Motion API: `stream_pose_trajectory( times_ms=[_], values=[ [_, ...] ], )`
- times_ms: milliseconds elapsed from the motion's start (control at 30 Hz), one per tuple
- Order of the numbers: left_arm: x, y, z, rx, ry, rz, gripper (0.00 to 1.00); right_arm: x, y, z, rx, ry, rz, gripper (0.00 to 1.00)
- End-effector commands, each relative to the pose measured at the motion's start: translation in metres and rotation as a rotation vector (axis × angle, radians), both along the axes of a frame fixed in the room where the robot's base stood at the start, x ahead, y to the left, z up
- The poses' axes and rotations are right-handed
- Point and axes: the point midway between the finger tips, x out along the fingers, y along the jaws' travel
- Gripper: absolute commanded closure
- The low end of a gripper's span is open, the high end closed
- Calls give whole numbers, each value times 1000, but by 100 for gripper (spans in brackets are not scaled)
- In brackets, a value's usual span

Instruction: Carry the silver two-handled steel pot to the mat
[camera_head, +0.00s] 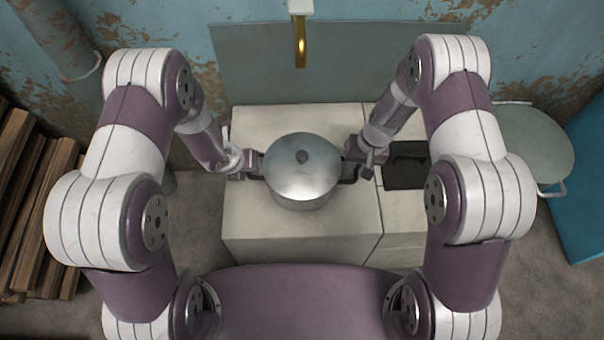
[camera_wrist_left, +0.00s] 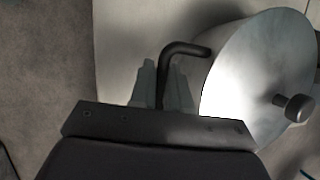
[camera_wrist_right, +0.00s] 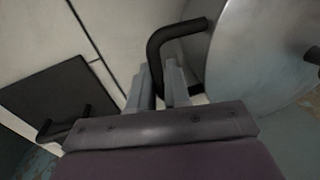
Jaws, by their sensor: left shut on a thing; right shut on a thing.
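The silver steel pot (camera_head: 302,180) with its lid and dark knob is over the pale counter, between my two grippers, and looks level. My left gripper (camera_head: 250,165) is shut on the pot's black left handle (camera_wrist_left: 180,50). My right gripper (camera_head: 362,160) is shut on the black right handle (camera_wrist_right: 160,50). I cannot tell whether the pot's base touches the counter. A dark flat rectangle (camera_head: 404,176), possibly the mat, lies right of the pot, with a dark handle-like part on it.
The pale counter (camera_head: 250,235) has free room in front of the pot. A gold tap (camera_head: 300,48) hangs behind it. A round greenish stool (camera_head: 535,145) stands at the right beside a blue box (camera_head: 585,190). Wooden planks (camera_head: 35,190) lean at the left.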

Motion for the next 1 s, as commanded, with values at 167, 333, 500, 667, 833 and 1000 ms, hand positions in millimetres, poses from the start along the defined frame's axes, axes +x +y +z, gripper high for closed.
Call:
stream_pose_trajectory(
  times_ms=[167, 333, 500, 667, 833, 1000],
  values=[
    [0, 0, 0, 1, 0, 1, 100, 1, 0, 1, 0, -2, 0, 100],
    [0, 0, 0, 1, 0, 1, 100, 1, 0, 1, 0, -2, 0, 100],
    [1, 0, 3, 0, -3, 2, 100, 2, 0, 3, 0, -4, -1, 100],
    [1, 0, 15, 0, -3, 2, 100, 1, -1, 15, 0, -4, -1, 100],
    [1, 0, 38, 0, -2, 2, 100, 2, 0, 38, 0, -4, -1, 100],
    [1, 0, 53, 0, -2, 2, 100, 1, -1, 53, 0, -4, -1, 100]
  ],
)
